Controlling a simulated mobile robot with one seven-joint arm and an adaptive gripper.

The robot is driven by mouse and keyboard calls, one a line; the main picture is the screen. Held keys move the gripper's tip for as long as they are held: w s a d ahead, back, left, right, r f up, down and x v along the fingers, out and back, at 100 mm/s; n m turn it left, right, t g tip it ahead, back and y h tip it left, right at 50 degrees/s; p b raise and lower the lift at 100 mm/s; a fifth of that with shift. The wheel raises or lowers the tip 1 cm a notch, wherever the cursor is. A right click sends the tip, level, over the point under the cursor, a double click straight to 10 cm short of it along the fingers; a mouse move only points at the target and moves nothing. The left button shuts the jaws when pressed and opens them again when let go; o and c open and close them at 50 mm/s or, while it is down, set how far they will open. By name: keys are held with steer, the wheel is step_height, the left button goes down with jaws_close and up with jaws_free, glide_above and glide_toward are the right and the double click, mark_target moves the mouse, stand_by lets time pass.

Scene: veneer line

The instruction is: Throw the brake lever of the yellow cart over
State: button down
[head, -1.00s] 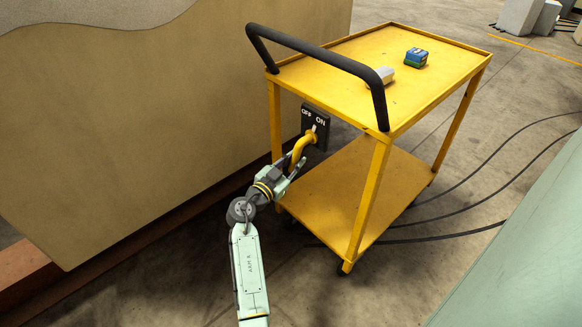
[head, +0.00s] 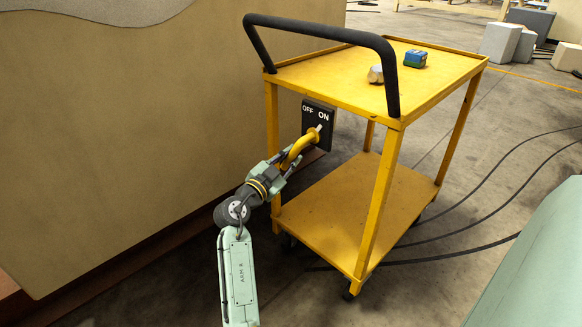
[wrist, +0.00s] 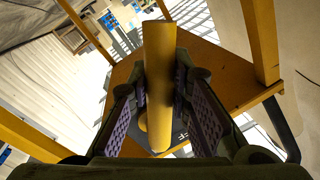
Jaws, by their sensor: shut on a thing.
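The yellow cart (head: 345,85) stands in the middle of the head view. A black plate (head: 318,118) marked OFF and ON is fixed to its near end below the top shelf. My gripper (head: 288,165) is shut on the outer part of the lever. In the wrist view, the lever (wrist: 159,85) runs between the two padded fingers. The fingertips are partly hidden in both views.
A pale hexagonal piece (head: 376,74) and a blue and green block (head: 415,59) lie on the cart's top. A black push handle (head: 330,32) arches above the plate. A large tan panel (head: 130,140) stands at left. Cables (head: 455,225) cross the floor at right.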

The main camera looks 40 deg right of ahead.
steer(key=shift+w, duration=0.1)
steer(key=c, duration=1.4)
jaws_free()
steer(key=shift+c, duration=0.2)
